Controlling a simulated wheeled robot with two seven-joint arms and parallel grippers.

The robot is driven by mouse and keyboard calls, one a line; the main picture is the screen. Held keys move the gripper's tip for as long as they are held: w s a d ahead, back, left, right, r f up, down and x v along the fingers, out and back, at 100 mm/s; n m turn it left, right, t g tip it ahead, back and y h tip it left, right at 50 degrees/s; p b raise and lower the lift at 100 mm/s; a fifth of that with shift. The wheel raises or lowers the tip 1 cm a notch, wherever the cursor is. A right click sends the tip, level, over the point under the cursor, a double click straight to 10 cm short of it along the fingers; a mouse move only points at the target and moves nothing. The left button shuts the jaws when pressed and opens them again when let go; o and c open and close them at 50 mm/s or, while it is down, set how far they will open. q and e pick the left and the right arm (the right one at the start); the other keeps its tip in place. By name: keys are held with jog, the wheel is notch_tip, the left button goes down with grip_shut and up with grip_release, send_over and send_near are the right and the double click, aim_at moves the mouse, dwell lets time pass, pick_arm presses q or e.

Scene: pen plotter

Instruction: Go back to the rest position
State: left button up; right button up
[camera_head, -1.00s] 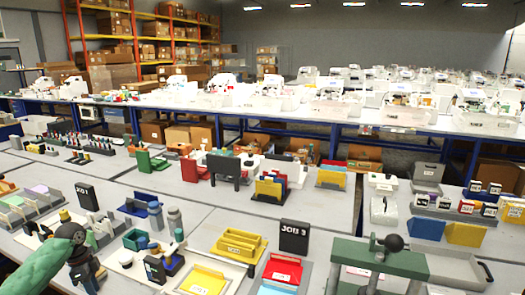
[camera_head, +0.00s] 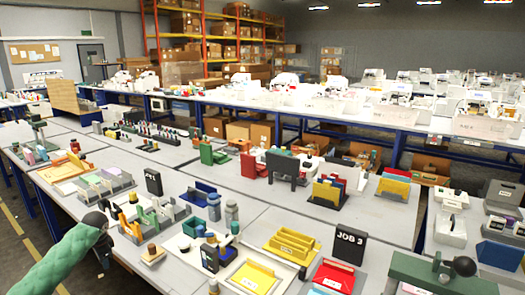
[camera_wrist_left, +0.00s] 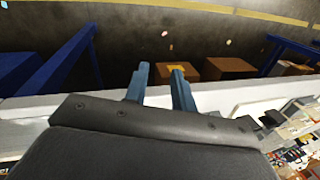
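My left arm in its green sleeve comes in from the lower left in the head view. My left gripper (camera_head: 104,256) is a small dark shape at its end, by the table's front left edge. In the left wrist view my left gripper (camera_wrist_left: 160,76) shows two blue-grey fingers standing apart with nothing held between them. Beyond them are the table edge and the floor. My right gripper is in neither view.
The grey table (camera_head: 222,180) holds trays and small items, including a yellow tray (camera_head: 292,246), a black JOB 3 sign (camera_head: 350,246) and a green device with a black knob (camera_head: 440,274). Floor (camera_head: 22,262) shows at the left. Brown boxes (camera_wrist_left: 232,68) stand below the table edge.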

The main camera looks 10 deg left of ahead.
pick_arm(q)
jog(key=w+a+r+n+t+y, duration=0.45)
jog(key=a+r+y, duration=0.3)
jog(key=a, duration=0.25)
jog(key=s+d+f+m+g+h, duration=0.15)
jog(key=s+d+f, duration=0.35)
jog(key=d+f, duration=0.6)
jog(key=s+d+f+n+h, duration=0.15)
jog(key=s+d+f, duration=0.35)
jog(key=d+f, duration=0.7)
jog(key=s+d+f+m+g+h, duration=0.1)
jog(key=s+d+f+m+h, duration=0.3)
jog(key=d+f, duration=0.7)
jog(key=s+d+f+n+h, duration=0.1)
jog(key=s+d+f, duration=0.1)
jog(key=s+d, duration=0.7)
jog(key=s+d+f+n+g+h, duration=0.1)
jog(key=s+d+f, duration=0.2)
jog(key=s+d, duration=0.6)
jog(key=s+d+f+n+h, duration=0.1)
jog(key=s+d, duration=0.8)
jog(key=d, duration=0.9)
notch_tip(320, 180, down, 2)
jog(key=shift+s+f+g+h, duration=0.25)
jog(key=shift+g+h, duration=0.15)
jog(key=shift+h, duration=0.05)
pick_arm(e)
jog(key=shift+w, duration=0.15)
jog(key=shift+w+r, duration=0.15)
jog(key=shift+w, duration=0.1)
